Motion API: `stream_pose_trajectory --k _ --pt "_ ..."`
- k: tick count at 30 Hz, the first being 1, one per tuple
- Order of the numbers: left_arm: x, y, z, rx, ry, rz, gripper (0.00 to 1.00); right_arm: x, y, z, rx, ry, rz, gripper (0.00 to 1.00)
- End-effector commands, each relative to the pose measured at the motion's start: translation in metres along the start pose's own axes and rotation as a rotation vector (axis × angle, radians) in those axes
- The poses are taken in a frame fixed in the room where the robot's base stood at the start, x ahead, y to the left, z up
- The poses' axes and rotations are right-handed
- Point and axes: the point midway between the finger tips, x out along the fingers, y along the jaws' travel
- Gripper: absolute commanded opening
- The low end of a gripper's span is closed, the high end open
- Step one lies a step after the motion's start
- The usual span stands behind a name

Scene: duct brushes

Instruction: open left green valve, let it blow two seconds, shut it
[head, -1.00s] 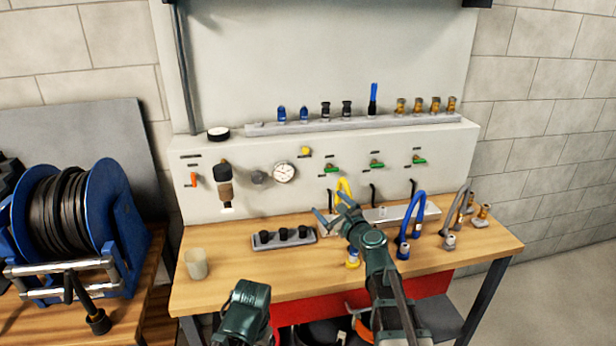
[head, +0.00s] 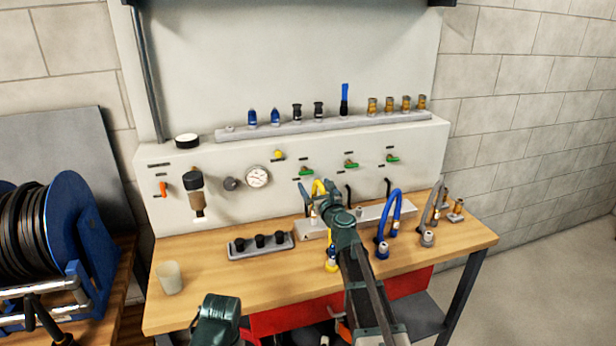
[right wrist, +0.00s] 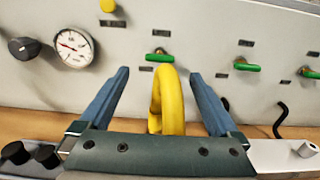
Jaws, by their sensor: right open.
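The left green valve (head: 306,171) is a small green handle on the pale panel, leftmost of three, lying roughly level. In the right wrist view the valve (right wrist: 158,57) shows ahead, between the fingertips in the picture. My right gripper (head: 316,193) is open, with blue fingers pointing at the panel, below the valve and apart from it. The right wrist view shows its two fingers (right wrist: 160,74) spread wide and gripping nothing. A yellow hose (right wrist: 170,100) arches between them in the picture; I cannot tell if it touches them. My left gripper is not in view.
The middle green valve (head: 351,164) and right green valve (head: 392,158) sit to the right. A gauge (head: 257,177) and yellow knob (head: 278,155) are to the left. A blue hose (head: 397,205) stands on the bench.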

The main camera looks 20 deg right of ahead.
Motion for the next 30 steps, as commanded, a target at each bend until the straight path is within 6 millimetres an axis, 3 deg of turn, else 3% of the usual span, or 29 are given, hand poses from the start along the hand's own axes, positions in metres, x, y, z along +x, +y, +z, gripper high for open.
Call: stream_pose_trajectory --k 1,3,9,14,21,30 --pt "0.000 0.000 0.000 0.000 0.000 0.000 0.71 0.017 -0.001 0.000 0.000 0.000 0.001 0.97" --pt "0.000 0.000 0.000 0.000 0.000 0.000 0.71 0.031 0.000 0.000 0.000 0.000 0.001 0.97" --pt "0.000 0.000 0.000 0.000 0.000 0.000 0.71 0.066 -0.001 0.000 -0.001 0.000 0.001 0.97" --pt "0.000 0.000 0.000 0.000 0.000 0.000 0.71 0.077 0.000 0.000 -0.001 0.000 0.000 0.97" --pt "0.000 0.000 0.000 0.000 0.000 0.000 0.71 0.076 0.000 0.000 -0.001 0.000 0.000 0.97" --pt "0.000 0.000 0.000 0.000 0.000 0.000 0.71 0.076 0.000 0.000 -0.001 0.000 0.000 0.45"
